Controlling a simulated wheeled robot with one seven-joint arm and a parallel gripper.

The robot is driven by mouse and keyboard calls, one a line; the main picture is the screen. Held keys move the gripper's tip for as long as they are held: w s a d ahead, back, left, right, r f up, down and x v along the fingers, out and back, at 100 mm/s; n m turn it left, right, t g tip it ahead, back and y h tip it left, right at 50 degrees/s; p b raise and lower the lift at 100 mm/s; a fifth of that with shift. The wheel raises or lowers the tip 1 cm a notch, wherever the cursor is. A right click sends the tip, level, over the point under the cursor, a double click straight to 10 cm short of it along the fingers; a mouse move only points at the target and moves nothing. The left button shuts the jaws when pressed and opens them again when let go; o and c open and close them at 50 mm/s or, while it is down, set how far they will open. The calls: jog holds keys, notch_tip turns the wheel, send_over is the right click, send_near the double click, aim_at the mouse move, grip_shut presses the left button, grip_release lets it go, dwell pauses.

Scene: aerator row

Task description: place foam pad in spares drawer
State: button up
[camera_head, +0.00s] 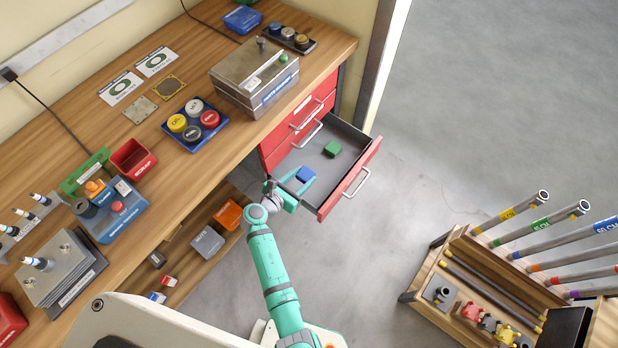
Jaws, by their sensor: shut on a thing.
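The spares drawer (364,165) is the open red-fronted drawer under the right end of the bench, pulled out with its grey inside showing. My gripper (305,175) reaches over the drawer's near left part. Its teal fingers are shut on a small blue block, taken to be the foam pad (306,174). The pad is over the drawer's inside; I cannot tell whether it touches the floor of the drawer. A green block (332,149) lies in the drawer, just beyond the pad and apart from it.
Shut red drawers (285,137) with metal handles sit above the open one. A metal box (254,78) stands on the wooden bench (185,75) above them. A wooden crate (428,266) with tubes stands on the floor at right. Bare drawer floor shows around the green block.

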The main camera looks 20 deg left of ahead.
aim_at(309, 175)
jog(key=w+f, duration=0.1)
jog(key=w+d+f, duration=0.1)
jog(key=w+f, duration=0.1)
jog(key=f, duration=0.1)
jog(key=shift+w+d, duration=0.25)
jog(key=shift+w+f, duration=0.1)
jog(key=shift+f, duration=1.45)
jog(key=shift+f, duration=0.65)
jog(key=o, duration=1)
jog(key=shift+f, duration=0.1)
jog(key=shift+r, duration=0.35)
jog(key=v, duration=1.2)
jog(key=shift+r, duration=0.35)
